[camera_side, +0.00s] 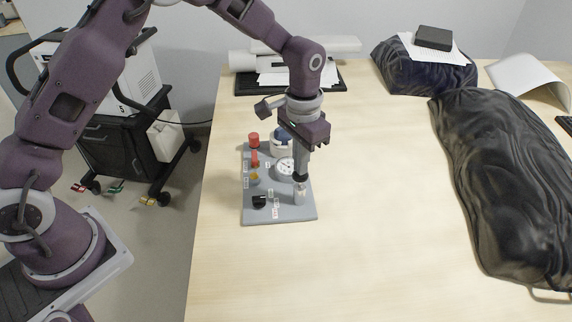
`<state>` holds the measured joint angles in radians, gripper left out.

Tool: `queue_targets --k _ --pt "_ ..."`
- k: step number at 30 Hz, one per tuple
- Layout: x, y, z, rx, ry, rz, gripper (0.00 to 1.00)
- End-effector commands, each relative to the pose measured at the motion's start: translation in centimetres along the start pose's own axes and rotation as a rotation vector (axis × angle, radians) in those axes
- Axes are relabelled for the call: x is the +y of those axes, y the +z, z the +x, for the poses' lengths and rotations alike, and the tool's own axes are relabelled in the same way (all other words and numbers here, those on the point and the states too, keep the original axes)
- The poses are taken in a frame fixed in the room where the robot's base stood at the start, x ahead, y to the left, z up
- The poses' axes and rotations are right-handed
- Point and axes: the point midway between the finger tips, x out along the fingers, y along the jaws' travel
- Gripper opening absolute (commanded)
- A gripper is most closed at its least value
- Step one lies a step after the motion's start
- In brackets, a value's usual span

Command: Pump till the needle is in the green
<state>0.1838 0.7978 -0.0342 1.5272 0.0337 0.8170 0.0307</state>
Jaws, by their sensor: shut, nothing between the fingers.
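A grey panel (282,214) lies on the table with several small fittings on it. A round white gauge (285,167) with a dark needle sits at its right middle; the needle's reading and any green zone are too small to make out. My gripper (300,175) points down and is shut and empty. Its tips are at the dark top of a pale upright cylinder (299,194), which looks like the pump, near the panel's right front. I cannot tell whether the tips touch it. My gripper partly hides the gauge's right side.
The panel also holds a red knob (253,140), an orange lever (255,158), a yellow part (255,178), a black knob (259,201) and a white-and-blue round part (281,144). A dark bag (500,185) lies at the right. The table between is clear.

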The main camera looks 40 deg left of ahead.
Motion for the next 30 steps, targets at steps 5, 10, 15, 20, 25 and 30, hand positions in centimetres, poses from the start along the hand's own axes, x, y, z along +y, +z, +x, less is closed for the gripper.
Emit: queue_targets --k 5,10,15,20,25,30 --pt "0.0 0.0 0.6 -0.001 0.000 0.000 0.00" --pt "0.0 0.0 0.8 -0.001 0.000 0.000 0.00" --pt "0.0 0.0 1.4 -0.001 0.000 0.000 0.00" --pt "0.0 0.0 2.2 -0.001 0.000 0.000 0.00" --pt "0.0 0.0 3.1 -0.001 0.000 0.000 0.00" --pt "0.0 0.0 2.8 0.001 0.000 0.000 0.00"
